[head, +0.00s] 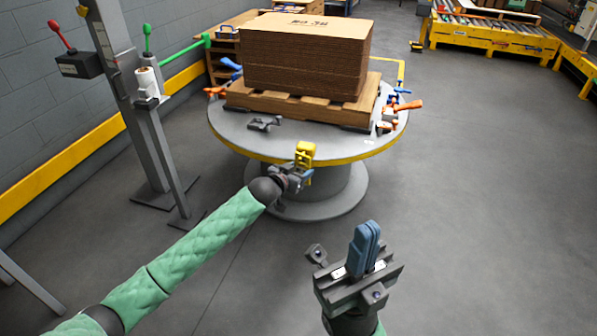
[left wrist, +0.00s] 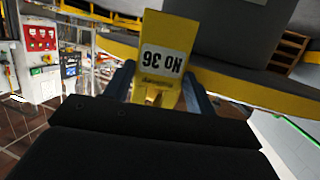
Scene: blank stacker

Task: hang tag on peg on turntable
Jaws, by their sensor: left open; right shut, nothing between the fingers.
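The yellow tag (head: 304,152) is at the front yellow rim of the round turntable (head: 230,122). In the left wrist view the tag (left wrist: 168,42) shows a white label with "No 36", upside down in the picture. My left gripper (head: 301,172) is open, its blue fingers (left wrist: 160,85) on either side of the tag's narrow end. The peg cannot be made out, so I cannot tell whether the tag hangs on it. My right gripper (head: 366,245) is shut and empty, low at the front right, apart from the turntable.
A cardboard stack (head: 305,55) stands on a wooden pallet (head: 300,101) on the turntable. A grey clamp-like piece (head: 264,123) and orange-handled tools (head: 402,106) lie near its edge. A grey post (head: 125,80) stands left. The floor at right is clear.

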